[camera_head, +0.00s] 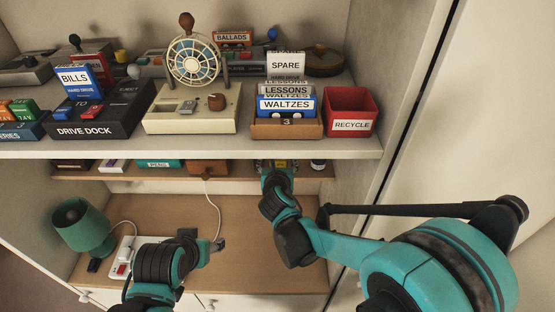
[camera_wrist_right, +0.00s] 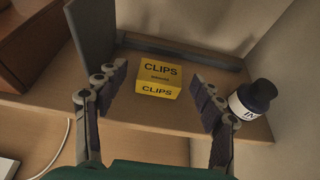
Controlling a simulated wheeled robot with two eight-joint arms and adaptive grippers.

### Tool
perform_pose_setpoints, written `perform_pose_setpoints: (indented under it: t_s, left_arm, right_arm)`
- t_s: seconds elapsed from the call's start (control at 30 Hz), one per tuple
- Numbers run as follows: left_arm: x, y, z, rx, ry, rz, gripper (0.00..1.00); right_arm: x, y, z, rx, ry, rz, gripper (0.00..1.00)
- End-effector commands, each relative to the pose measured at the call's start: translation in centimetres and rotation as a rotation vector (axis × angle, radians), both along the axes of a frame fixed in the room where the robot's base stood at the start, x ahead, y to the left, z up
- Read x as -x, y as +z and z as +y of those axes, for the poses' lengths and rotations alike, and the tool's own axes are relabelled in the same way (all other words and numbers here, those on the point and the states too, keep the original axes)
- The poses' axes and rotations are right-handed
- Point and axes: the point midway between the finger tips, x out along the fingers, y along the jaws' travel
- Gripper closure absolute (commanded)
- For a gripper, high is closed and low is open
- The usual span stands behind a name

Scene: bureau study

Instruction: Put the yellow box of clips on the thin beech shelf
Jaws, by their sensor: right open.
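The yellow box of clips (camera_wrist_right: 158,78) sits on the thin beech shelf (camera_wrist_right: 140,114) in the right wrist view, its label facing me. My right gripper (camera_wrist_right: 159,74) is open, with a finger on either side of the box and gaps showing between. In the head view my right gripper (camera_head: 279,167) reaches to the beech shelf (camera_head: 100,175) under the thick upper shelf. Only a little yellow of the box shows there. My left gripper (camera_head: 219,244) is low over the wooden desk surface, its fingers too small to read.
An ink bottle (camera_wrist_right: 252,98) stands right of the box, close to my right finger. A dark upright panel (camera_wrist_right: 92,38) stands on the left. The thick upper shelf (camera_head: 200,149) hangs overhead, with a red recycle bin (camera_head: 350,108). A green lamp (camera_head: 80,225) stands at lower left.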

Motion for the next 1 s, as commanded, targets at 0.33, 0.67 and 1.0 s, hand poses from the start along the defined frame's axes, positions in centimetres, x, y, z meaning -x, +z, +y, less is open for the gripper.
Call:
perform_pose_setpoints:
  t_s: [0.33, 0.67, 1.0]
  left_arm:
    - [0.0, 0.4, 0.0, 0.000, 0.000, 0.000, 0.46]
    - [0.0, 0.7, 0.0, 0.000, 0.000, 0.000, 0.46]
    - [0.0, 0.7, 0.0, 0.000, 0.000, 0.000, 0.46]
  right_arm:
    - [7.0, 2.9, 0.0, -0.001, 0.002, 0.001, 0.32]
    - [9.7, 3.9, 0.0, -0.001, 0.000, 0.001, 0.32]
    - [9.7, 3.9, 0.0, -0.001, -0.001, 0.001, 0.32]
